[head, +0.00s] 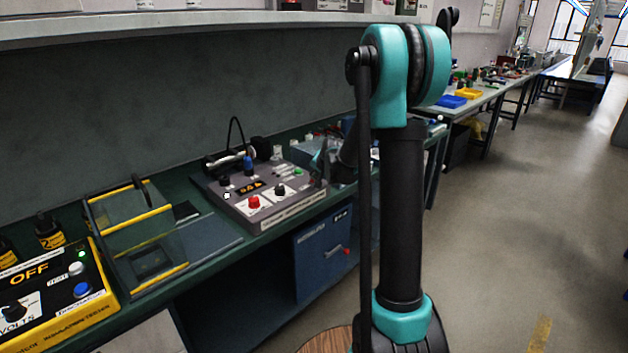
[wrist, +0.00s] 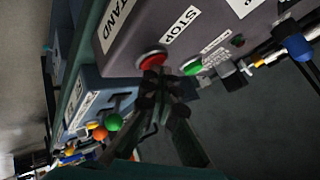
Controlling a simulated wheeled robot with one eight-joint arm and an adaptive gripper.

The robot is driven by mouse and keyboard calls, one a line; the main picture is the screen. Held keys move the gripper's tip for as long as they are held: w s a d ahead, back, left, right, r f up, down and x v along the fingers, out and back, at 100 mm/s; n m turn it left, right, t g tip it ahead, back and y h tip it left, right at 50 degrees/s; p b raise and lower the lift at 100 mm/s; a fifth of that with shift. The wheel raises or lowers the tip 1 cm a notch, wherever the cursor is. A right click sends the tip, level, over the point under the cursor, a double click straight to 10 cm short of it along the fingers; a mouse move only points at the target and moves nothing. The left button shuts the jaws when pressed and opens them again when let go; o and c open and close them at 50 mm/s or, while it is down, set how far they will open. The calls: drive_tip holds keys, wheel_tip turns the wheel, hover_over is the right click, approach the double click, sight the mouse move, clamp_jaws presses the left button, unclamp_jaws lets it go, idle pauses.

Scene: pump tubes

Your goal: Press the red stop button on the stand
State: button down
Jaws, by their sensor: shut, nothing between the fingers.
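The red stop button (wrist: 151,59) shows in the wrist view, next to a white STOP label (wrist: 180,23) on the grey stand (wrist: 130,30). A green button (wrist: 192,67) sits just to its right. My gripper (wrist: 158,78) is shut and empty. Its fingertips are right at the red button's lower edge in the picture; whether they touch it I cannot tell. In the head view the grey stand (head: 290,211) is on the bench, and my gripper (head: 319,172) is at its right end, apparently hiding the stop button there.
A separate red knob (head: 254,202) is on the stand's front left. A yellow tester (head: 60,329) and a clear-walled box (head: 163,287) stand to the left. A blue-grey box (wrist: 88,92) with coloured knobs is beside the stand. The floor at right is clear.

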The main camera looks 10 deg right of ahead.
drive_tip(key=shift+r, duration=0.1)
idle(0.3)
drive_tip(key=shift+r, duration=0.9)
drive_tip(key=shift+r, duration=0.1)
drive_tip(key=shift+r, duration=2.45)
drive_tip(key=s+d+f+n+g, duration=0.1)
drive_tip(key=s+f, duration=0.3)
drive_tip(key=s, duration=0.9)
drive_tip(key=s+d+f+n+g+h, duration=0.1)
drive_tip(key=s+f, duration=0.4)
drive_tip(key=s, duration=0.9)
drive_tip(key=s+d+f+n+g+h, duration=0.1)
drive_tip(key=s+f+n, duration=0.3)
drive_tip(key=s, duration=1)
drive_tip(key=shift+d+f+n+g, duration=0.3)
drive_tip(key=shift+d+f+g, duration=0.2)
drive_tip(key=shift+g, duration=0.4)
drive_tip(key=shift+w+a, duration=0.1)
